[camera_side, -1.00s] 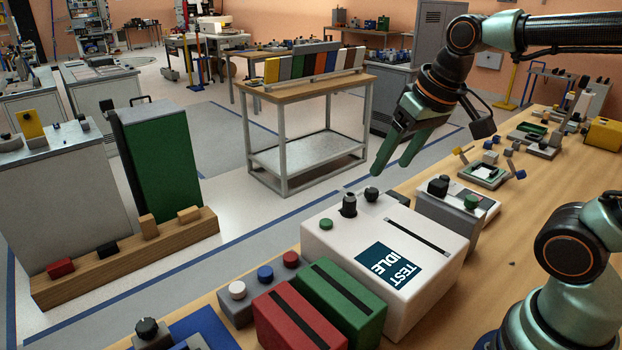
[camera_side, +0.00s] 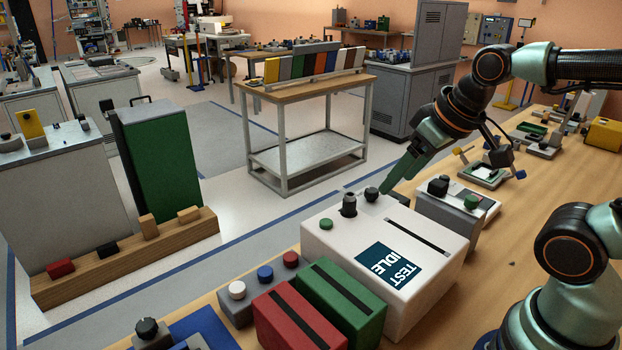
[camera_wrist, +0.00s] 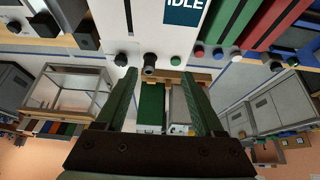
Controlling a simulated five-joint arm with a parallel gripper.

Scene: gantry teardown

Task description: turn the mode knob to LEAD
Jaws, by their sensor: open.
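A white box (camera_side: 330,243) stands on the bench with a dark panel (camera_side: 387,265) reading TEST and IDLE. Along its far edge are a taller black knob (camera_side: 349,206), a smaller black knob (camera_side: 371,194) and a green button (camera_side: 326,224). No LEAD mark is legible, and I cannot tell which knob is the mode knob. My gripper (camera_side: 386,188) is open, its green fingers slanting down close to the smaller knob. In the wrist view, my gripper (camera_wrist: 159,74) points at the box edge, with the taller knob (camera_wrist: 149,63) between the fingertips and the smaller knob (camera_wrist: 121,59) near the left one. Contact is unclear.
A grey box (camera_side: 447,215) with a black knob and a green button stands right of the white box. Green (camera_side: 345,310) and red (camera_side: 300,322) slotted blocks and a grey button box (camera_side: 236,309) stand in front.

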